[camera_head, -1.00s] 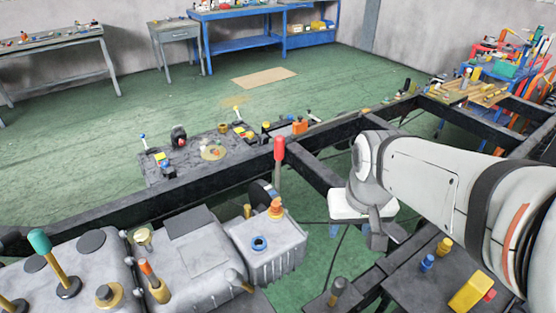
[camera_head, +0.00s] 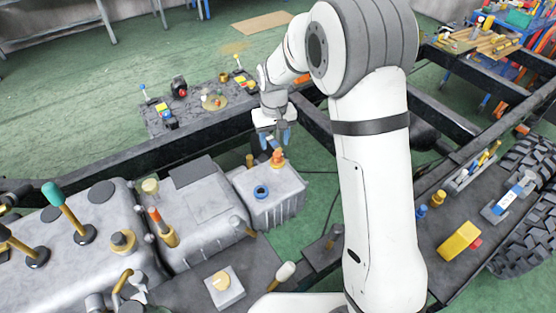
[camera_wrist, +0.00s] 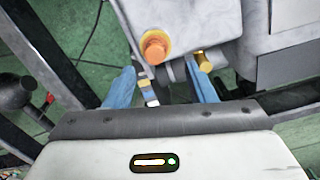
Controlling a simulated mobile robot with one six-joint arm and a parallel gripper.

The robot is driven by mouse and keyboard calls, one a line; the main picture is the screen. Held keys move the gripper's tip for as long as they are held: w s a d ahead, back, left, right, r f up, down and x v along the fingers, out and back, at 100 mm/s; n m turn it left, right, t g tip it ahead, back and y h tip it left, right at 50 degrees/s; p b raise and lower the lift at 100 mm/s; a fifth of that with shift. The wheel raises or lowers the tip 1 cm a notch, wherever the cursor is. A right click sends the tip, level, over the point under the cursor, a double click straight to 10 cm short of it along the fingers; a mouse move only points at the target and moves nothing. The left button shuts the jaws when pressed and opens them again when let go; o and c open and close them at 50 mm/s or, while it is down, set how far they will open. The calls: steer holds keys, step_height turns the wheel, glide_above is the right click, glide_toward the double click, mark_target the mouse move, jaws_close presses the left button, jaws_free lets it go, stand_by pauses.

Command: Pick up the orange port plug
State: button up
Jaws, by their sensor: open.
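The orange port plug (camera_head: 277,157) stands upright on top of the grey metal box (camera_head: 285,180) in the head view, near its far edge. In the wrist view the orange plug (camera_wrist: 155,46) shows from above, with a round orange top and a yellowish base. My gripper (camera_head: 276,139) is just above and behind the plug in the head view. In the wrist view my gripper (camera_wrist: 165,76) has its two blue fingers spread apart, and the plug lies beyond the fingertips, not between them.
A blue ring (camera_head: 261,191) sits on the same box, nearer the camera. A yellow cylinder (camera_wrist: 204,60) is close to the right finger in the wrist view. Green floor (camera_head: 313,190) is open to the box's right.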

mark_target(277, 153)
steer(key=f, duration=0.2)
steer(key=f+p, duration=0.1)
steer(key=f, duration=0.3)
steer(key=shift+d+f, duration=0.2)
steer(key=shift+d, duration=0.15)
steer(key=c, duration=1.1)
